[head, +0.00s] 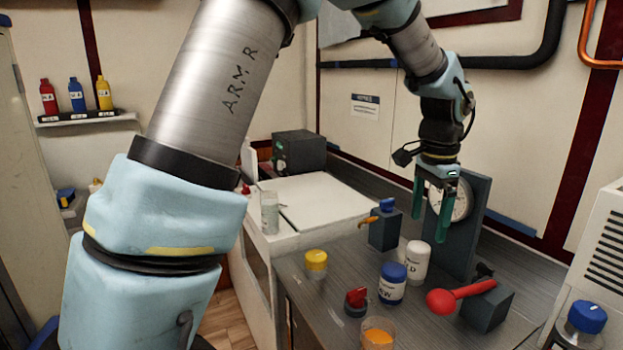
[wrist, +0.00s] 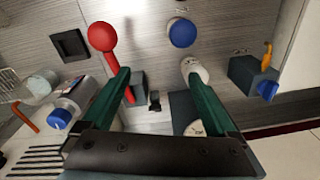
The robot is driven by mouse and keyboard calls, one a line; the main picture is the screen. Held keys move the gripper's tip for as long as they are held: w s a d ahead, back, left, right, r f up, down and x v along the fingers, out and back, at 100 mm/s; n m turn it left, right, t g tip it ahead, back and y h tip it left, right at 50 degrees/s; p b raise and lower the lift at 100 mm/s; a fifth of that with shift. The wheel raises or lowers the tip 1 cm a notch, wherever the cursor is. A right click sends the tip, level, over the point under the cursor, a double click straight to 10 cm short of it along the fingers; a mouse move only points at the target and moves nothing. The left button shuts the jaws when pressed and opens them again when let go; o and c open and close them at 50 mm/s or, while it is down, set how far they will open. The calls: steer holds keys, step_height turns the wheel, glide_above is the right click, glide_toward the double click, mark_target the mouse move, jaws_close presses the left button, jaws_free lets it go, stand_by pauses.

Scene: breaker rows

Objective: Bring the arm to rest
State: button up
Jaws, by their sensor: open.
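My arm reaches from the left over the bench (head: 300,275). My gripper (head: 431,212) points down with its two green fingers apart and nothing between them. It hangs in front of the upright dark panel with a round white dial (head: 461,200), partly covering the dial. In the wrist view my open gripper (wrist: 157,76) hangs over the bench. A red ball-ended lever (head: 442,301) on a dark box (head: 488,308) stands below and to the right. The red ball (wrist: 102,36) shows beyond the left finger in the wrist view.
A white jar (head: 416,264), a blue-lidded jar (head: 392,287), a yellow-lidded jar (head: 316,262), a red knob (head: 356,300) and a cup with orange contents (head: 377,336) stand on the bench. A dark box with a blue knob (head: 384,230) is behind. A white louvred unit (head: 600,255) is at right.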

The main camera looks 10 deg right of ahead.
steer(key=w+a+f+n, duration=0.1)
steer(key=w+a+n, duration=0.25)
steer(key=a, duration=0.65)
steer(key=w+a+f+n, duration=0.2)
steer(key=a+n, duration=0.2)
steer(key=a, duration=0.5)
steer(key=s+a+f+n, duration=0.1)
steer(key=a+n, duration=0.3)
steer(key=a, duration=0.5)
steer(key=s+a+f+n+t, duration=0.1)
steer(key=s+a+n, duration=0.3)
steer(key=a, duration=0.6)
steer(key=shift+s+a+f+n, duration=0.25)
steer(key=shift+s+f+n, duration=0.1)
steer(key=shift+f, duration=0.25)
steer(key=shift+w, duration=0.1)
